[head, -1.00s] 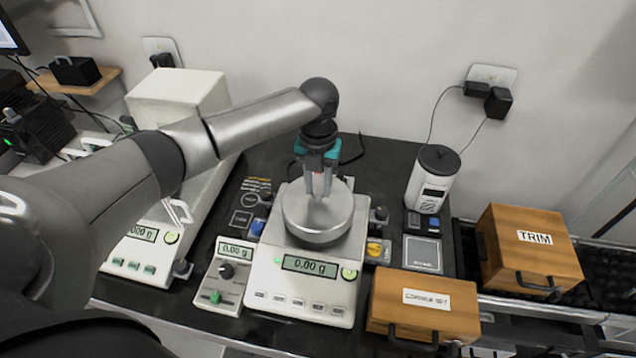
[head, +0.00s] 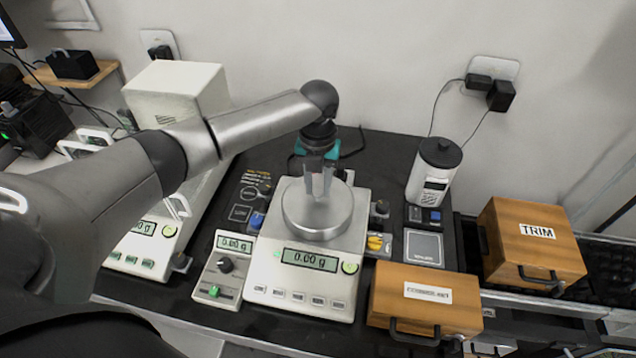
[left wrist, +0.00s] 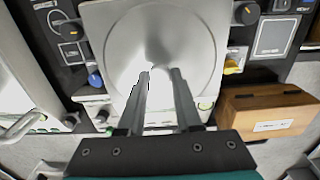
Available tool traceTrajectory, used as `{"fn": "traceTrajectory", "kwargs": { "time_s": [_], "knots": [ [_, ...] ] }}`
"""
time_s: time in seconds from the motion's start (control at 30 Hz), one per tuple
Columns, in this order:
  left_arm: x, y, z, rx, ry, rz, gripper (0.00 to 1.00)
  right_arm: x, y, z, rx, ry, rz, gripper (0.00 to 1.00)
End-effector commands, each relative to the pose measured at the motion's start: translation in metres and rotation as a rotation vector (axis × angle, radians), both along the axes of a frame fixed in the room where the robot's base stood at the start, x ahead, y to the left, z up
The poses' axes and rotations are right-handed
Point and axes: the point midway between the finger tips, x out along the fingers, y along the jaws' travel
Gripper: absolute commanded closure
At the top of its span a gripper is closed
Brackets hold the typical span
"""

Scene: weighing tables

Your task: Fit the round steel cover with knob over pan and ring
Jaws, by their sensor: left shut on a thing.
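The round steel cover (head: 300,214) sits over the middle of the balance (head: 272,275), whose display reads 0.00 g. My left gripper (head: 318,196) points down at the cover's centre and is shut on its knob; the fingers hide most of the knob. In the left wrist view the cover (left wrist: 125,50) fills the top middle, with the fingertips (left wrist: 160,72) at its centre. The pan and ring are hidden under the cover. I cannot tell whether the cover's rim touches the balance top. My right gripper is not in view.
A small control box (head: 222,282) stands left of the balance. A wooden box (head: 425,305) is at the front right, and the TRIM box (head: 530,245) is farther right. A white canister (head: 434,172) stands at the back right. A tall white instrument (head: 178,95) is behind my left arm.

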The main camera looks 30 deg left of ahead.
Motion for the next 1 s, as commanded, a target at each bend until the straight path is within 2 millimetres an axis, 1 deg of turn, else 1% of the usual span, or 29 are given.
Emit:
{"fn": "traceTrajectory", "kwargs": {
  "time_s": [0.03, 0.07, 0.3, 0.37, 0.6, 0.73, 0.87, 1.0],
  "knots": [
    [0.000, 0.000, 0.001, -0.001, -0.001, 0.000, 1.00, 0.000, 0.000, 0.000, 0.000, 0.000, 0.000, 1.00],
    [0.000, 0.000, 0.001, -0.001, -0.001, 0.000, 0.65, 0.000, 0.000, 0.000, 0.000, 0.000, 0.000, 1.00],
    [0.000, 0.000, 0.001, -0.001, -0.001, 0.000, 0.38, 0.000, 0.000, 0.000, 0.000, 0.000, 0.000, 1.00],
    [0.000, 0.000, 0.001, -0.001, -0.001, 0.000, 0.32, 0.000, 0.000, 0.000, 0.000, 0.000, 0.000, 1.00],
    [0.000, 0.000, 0.000, 0.000, 0.000, 0.000, 0.32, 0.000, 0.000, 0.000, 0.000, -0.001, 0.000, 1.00],
    [0.001, 0.000, 0.009, 0.000, -0.002, 0.000, 0.32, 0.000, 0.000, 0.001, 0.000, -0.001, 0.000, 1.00],
    [0.001, 0.001, 0.032, 0.000, -0.005, 0.001, 0.32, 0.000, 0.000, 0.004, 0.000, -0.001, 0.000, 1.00],
    [0.001, 0.000, 0.066, 0.000, -0.006, 0.000, 0.32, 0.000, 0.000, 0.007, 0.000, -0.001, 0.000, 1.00]
  ]
}}
